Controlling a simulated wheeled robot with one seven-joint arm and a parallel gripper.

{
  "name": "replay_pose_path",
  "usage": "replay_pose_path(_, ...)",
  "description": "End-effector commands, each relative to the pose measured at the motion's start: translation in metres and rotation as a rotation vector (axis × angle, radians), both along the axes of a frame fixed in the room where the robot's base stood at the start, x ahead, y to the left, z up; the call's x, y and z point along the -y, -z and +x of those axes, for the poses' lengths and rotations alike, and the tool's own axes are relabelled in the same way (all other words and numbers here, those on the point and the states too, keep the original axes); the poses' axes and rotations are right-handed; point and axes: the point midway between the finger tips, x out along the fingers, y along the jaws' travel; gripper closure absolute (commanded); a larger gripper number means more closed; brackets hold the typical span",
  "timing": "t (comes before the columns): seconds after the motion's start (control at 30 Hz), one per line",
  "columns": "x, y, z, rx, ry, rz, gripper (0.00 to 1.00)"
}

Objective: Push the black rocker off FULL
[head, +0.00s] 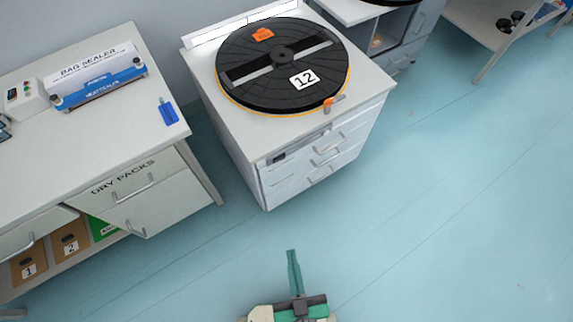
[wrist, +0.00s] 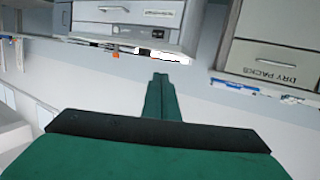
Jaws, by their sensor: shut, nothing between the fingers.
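My gripper (head: 291,253) is shut and empty, its green fingers pointing up the picture toward the white drawer cabinet (head: 255,135), with clear floor between. In the wrist view the shut fingertips (wrist: 159,77) point at the same cabinet, which appears upside down. A small dark patch (head: 278,157) shows on the upper left of the cabinet's front, beside a pale panel strip. I cannot tell whether this is the black rocker, and no FULL marking is readable. A large black reel (head: 240,92) marked 12 lies on the cabinet top.
An orange clip (head: 328,105) is at the reel's front edge. A bench (head: 45,155) with a bag sealer (head: 95,83) and a DRY PACKS drawer (head: 130,195) stands at the left. Another cabinet (head: 400,55) stands behind at the right. The blue floor (head: 440,220) is clear.

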Motion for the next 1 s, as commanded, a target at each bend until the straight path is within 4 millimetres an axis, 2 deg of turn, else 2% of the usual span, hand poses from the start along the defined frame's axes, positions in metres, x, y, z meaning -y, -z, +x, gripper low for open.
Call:
replay_pose_path(0.03, 0.005, 0.012, 0.007, 0.010, -0.030, -0.007, 1.00)
replay_pose_path(0.2, 0.025, 0.045, 0.032, 0.037, -0.100, -0.016, 1.00)
replay_pose_path(0.37, 0.042, 0.071, 0.064, 0.067, -0.155, -0.016, 1.00)
replay_pose_path(0.5, 0.054, 0.089, 0.097, 0.097, -0.194, -0.007, 1.00)
replay_pose_path(0.8, 0.061, 0.117, 0.173, 0.160, -0.257, 0.041, 1.00)
replay_pose_path(1.0, 0.058, 0.127, 0.207, 0.187, -0.276, 0.075, 1.00)
